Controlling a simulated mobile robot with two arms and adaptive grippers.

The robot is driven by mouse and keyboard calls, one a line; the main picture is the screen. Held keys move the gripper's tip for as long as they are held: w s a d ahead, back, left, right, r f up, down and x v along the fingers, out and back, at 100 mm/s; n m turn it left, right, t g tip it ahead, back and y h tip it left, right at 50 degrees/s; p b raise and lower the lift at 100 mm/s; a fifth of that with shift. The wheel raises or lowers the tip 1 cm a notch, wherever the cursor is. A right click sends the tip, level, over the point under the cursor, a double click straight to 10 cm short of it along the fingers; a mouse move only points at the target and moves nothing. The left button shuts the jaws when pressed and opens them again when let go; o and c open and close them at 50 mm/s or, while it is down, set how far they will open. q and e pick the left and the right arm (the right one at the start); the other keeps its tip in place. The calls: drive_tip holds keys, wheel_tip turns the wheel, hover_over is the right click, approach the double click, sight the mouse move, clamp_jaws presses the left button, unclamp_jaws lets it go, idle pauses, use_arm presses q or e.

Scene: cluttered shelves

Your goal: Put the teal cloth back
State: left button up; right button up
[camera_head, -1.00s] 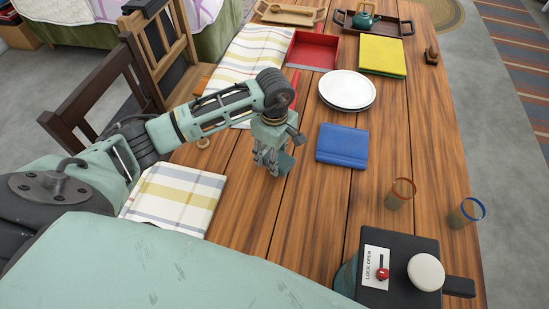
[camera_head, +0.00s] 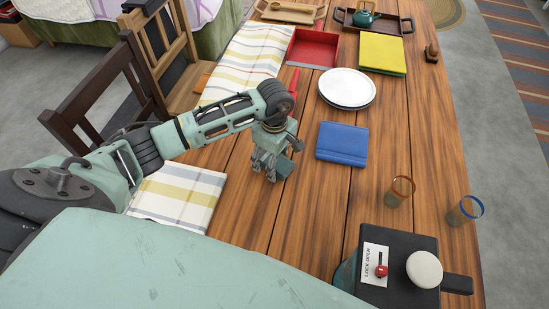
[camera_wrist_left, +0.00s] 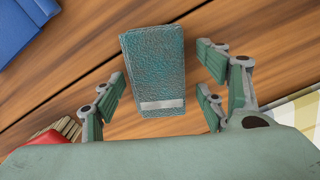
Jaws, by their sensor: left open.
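The teal cloth (camera_wrist_left: 152,65) shows in the left wrist view as a folded, textured rectangle with a pale strip at its near end. It lies on the wooden table between my left gripper's fingers. In the head view only a small dark teal part (camera_head: 285,166) shows beside the fingers. My left gripper (camera_head: 268,170) points down over the table, left of the blue folded item. Its fingers (camera_wrist_left: 158,92) are open on both sides of the cloth, with gaps visible. My right gripper is not in view.
A blue folded item (camera_head: 342,144) lies to the right, with white plates (camera_head: 347,88) and a yellow stack (camera_head: 382,54) behind. A red tray (camera_head: 313,49) and checkered cloths (camera_head: 179,196) are nearby. Two glasses (camera_head: 399,192) and a dark device (camera_head: 400,262) stand at front right.

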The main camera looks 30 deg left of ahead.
use_arm(q)
drive_tip(key=shift+r, duration=0.2)
drive_tip(key=shift+w+r, duration=0.1)
drive_tip(key=shift+r, duration=0.2)
wheel_tip(320, 180, up, 11)
drive_tip(key=b, duration=0.2)
drive_tip(key=shift+r, duration=0.2)
drive_tip(key=shift+f, duration=0.1)
